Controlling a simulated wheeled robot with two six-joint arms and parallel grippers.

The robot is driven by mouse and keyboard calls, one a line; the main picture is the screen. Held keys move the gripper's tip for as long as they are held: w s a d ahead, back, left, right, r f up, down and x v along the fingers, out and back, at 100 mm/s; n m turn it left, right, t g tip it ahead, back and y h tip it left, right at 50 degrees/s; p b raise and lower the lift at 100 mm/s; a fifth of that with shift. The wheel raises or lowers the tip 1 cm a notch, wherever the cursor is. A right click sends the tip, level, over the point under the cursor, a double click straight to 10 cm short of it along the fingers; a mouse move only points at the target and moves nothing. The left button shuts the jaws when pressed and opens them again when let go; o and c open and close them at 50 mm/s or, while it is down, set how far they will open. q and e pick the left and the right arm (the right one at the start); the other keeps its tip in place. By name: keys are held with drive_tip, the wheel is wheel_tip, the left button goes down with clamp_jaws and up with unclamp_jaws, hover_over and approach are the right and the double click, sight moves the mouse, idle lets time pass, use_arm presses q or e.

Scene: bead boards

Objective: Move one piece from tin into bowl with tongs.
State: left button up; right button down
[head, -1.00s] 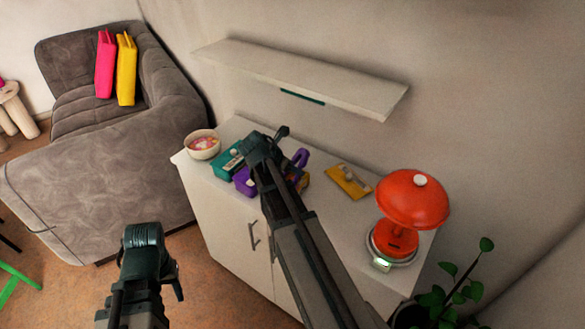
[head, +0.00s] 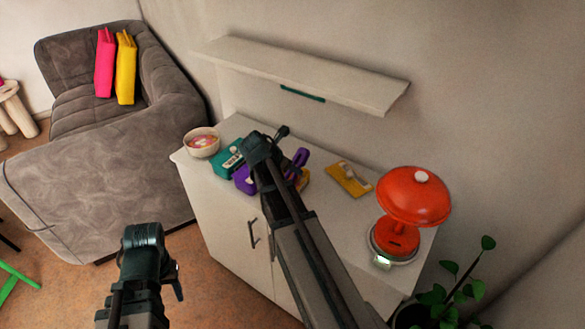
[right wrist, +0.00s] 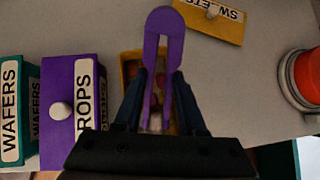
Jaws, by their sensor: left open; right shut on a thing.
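My right gripper (right wrist: 162,82) is shut on the purple tongs (right wrist: 164,20); they also show in the head view (head: 300,158). In the right wrist view the tongs' arms are over an open yellow tin (right wrist: 130,68) with small pieces inside. I cannot tell whether a piece is between the tong tips. In the head view the tin (head: 303,182) is mostly hidden behind my right arm. A cream bowl (head: 201,145) with pink and yellow contents stands at the cabinet's left end. My left gripper (head: 176,279) is open and empty, low in front of the cabinet.
A teal WAFERS box (right wrist: 12,105) and a purple box (right wrist: 70,125) lettered "ROPS" stand left of the tin. A yellow SWEETS lid (head: 349,179) lies to its right. A red lamp (head: 412,198) stands further right. A wall shelf (head: 300,72) hangs above.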

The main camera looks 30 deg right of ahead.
wheel_tip(320, 180, up, 12)
drive_tip(key=p, duration=1.2)
wheel_tip(320, 180, down, 4)
drive_tip(key=b, duration=0.4)
drive_tip(key=shift+f, duration=0.2)
